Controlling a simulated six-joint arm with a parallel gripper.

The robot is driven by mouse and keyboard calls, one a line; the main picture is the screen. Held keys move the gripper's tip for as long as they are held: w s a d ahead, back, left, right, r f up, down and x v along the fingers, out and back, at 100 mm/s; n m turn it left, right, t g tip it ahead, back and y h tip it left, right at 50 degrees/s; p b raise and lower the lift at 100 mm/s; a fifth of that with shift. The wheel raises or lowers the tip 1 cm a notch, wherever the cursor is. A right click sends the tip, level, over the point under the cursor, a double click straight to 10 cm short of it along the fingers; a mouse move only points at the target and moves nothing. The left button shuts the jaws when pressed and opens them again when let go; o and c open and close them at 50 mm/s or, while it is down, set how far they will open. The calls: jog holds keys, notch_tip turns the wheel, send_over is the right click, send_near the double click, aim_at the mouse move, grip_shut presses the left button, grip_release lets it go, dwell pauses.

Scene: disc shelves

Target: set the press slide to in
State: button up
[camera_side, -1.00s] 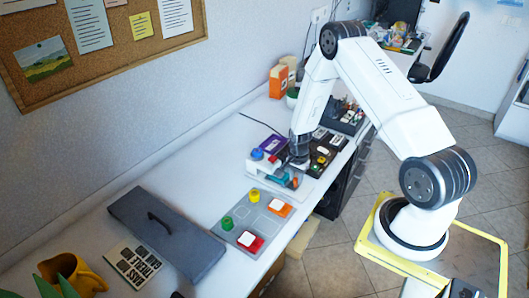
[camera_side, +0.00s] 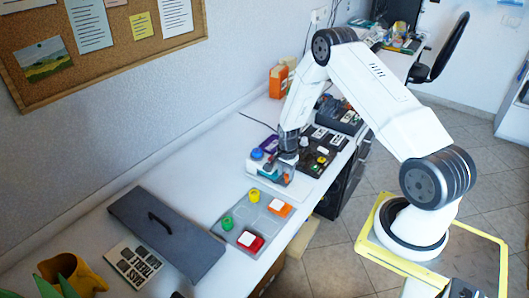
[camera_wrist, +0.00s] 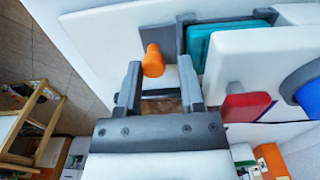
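The press is a white unit on the bench (camera_side: 255,171). In the wrist view it has a teal block (camera_wrist: 208,40) between dark grey rails, a red part (camera_wrist: 245,106) and a blue knob (camera_wrist: 303,88). An orange peg (camera_wrist: 152,62) stands out from a dark grey piece beside the rails. I cannot tell for sure which of these is the slide. My gripper (camera_wrist: 160,68) is open, with the orange peg showing between its fingertips; I see no contact. In the side view my gripper (camera_side: 284,160) is low over the press and hides part of it.
A grey panel with coloured buttons (camera_side: 255,217) lies left of the press. A dark unit with controls (camera_side: 322,152) stands close on the right. A dark lid with a handle (camera_side: 165,232) lies further left. The bench between the lid and wall is clear.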

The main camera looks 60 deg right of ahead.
aim_at(286, 174)
jog(key=shift+r, duration=0.15)
jog(key=shift+r, duration=3.8)
jog(key=shift+a+r, duration=0.25)
jog(key=s+a+r+n+t, duration=0.1)
jog(key=s+a+r+n, duration=0.1)
jog(key=a+r+n, duration=0.7)
jog(key=s+a+r+n, duration=0.3)
jog(key=s+a+n, duration=0.1)
jog(key=s+a, duration=0.1)
jog(key=s+a+r+n+t, duration=0.1)
jog(key=s+a+r+n, duration=0.2)
jog(key=s+a+n, duration=0.2)
jog(key=shift+a+r+t, duration=0.3)
jog(key=shift+a+r, duration=0.1)
jog(key=shift+a, duration=0.85)
